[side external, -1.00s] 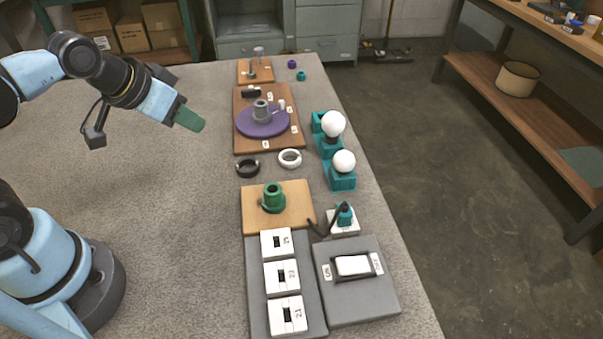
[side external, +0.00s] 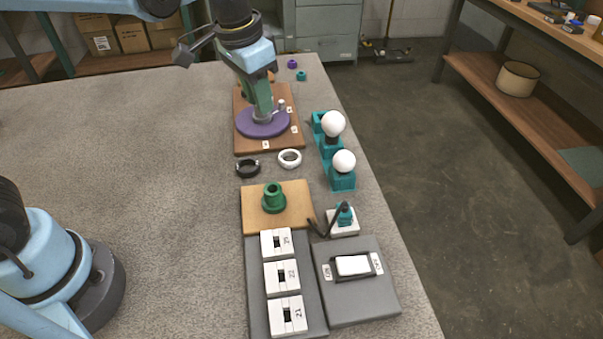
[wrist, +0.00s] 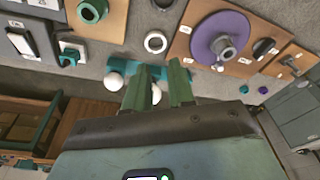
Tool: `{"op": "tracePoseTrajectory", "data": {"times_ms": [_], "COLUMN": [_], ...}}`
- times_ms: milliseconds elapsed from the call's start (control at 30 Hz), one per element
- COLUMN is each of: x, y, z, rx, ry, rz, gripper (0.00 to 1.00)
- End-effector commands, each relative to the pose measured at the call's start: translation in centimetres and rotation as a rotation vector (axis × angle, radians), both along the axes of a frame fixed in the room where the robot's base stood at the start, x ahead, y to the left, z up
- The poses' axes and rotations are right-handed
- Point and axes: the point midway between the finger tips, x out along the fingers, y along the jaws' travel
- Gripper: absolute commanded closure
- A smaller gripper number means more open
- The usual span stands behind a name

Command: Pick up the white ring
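The white ring (side external: 290,159) lies flat on the grey table, beside a black ring (side external: 247,169). In the wrist view the white ring (wrist: 146,42) lies beyond the fingertips, in line with the gap between them. My gripper (side external: 264,115) is above the table, and its green fingers overlap the purple disc (side external: 250,131) in the side view. In the wrist view my gripper (wrist: 159,66) has its two fingers apart with nothing between them. It does not touch the white ring.
A teal holder (side external: 342,181) with white bulbs (side external: 333,123) stands right of the white ring. A wooden board (side external: 249,214) with a green socket part (side external: 273,197) lies nearer the camera. Labelled white blocks (side external: 281,277) sit on a grey mat.

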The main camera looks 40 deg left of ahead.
Motion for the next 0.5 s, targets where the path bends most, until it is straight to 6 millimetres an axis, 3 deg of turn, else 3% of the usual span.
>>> {"op": "tracePoseTrajectory", "data": {"times_ms": [200,500], "x": [2.8,3.7], "y": [-2.9,-4.2], "z": [-2.0,-3.8], "rx": [0.03,0.045], "ry": [0.119,0.177], "rz": [-0.088,-0.127], "gripper": [0.76,0.76]}}
